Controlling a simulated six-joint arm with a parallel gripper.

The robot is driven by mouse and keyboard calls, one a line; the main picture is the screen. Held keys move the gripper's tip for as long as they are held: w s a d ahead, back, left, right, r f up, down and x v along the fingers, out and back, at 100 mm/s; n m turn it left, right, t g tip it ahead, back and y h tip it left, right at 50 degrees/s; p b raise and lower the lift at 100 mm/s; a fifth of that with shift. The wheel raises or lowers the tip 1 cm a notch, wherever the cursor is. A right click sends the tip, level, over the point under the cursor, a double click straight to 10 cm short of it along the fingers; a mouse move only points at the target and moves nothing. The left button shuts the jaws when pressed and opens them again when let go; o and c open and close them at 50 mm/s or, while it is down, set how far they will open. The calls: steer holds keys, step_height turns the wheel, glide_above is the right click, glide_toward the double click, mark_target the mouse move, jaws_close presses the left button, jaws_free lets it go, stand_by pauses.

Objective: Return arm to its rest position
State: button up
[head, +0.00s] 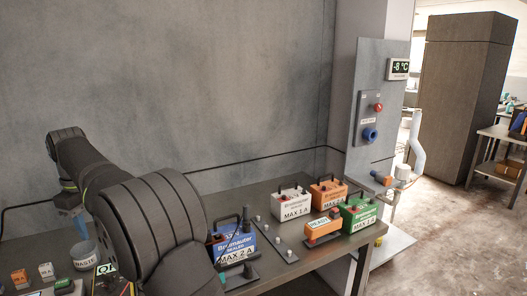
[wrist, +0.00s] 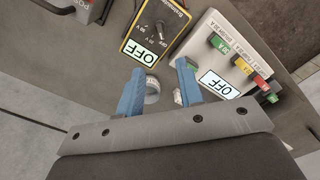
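My arm (head: 150,220) reaches across the left of the head view, over the dark table. In the wrist view my gripper (wrist: 160,82) shows two blue fingers held apart, with nothing clasped between them. A small pale ring-shaped thing (wrist: 153,90) shows beside the left finger; I cannot tell its height relative to the fingers. In the head view the blue finger area is at the far left, partly hidden behind my arm, near a grey cup marked WASTE (head: 86,256).
Labelled battery-like boxes in blue (head: 233,242), white (head: 291,205), orange (head: 328,193) and green (head: 361,215) stand on the table (head: 290,270). The wrist view shows a yellow-edged switch box (wrist: 155,32) and a fuse box (wrist: 220,55), both reading OFF. A wall panel (head: 373,90) reads -8 °C.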

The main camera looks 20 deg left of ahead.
mark_target(107, 274)
step_height(107, 274, down, 15)
steer(key=shift+f, duration=0.15)
steer(key=m, duration=0.4)
steer(key=shift+m, duration=0.4)
steer(key=m, duration=0.3)
steer(key=shift+m, duration=0.4)
steer(key=m, duration=0.4)
steer(key=shift+m, duration=0.4)
steer(key=m, duration=0.4)
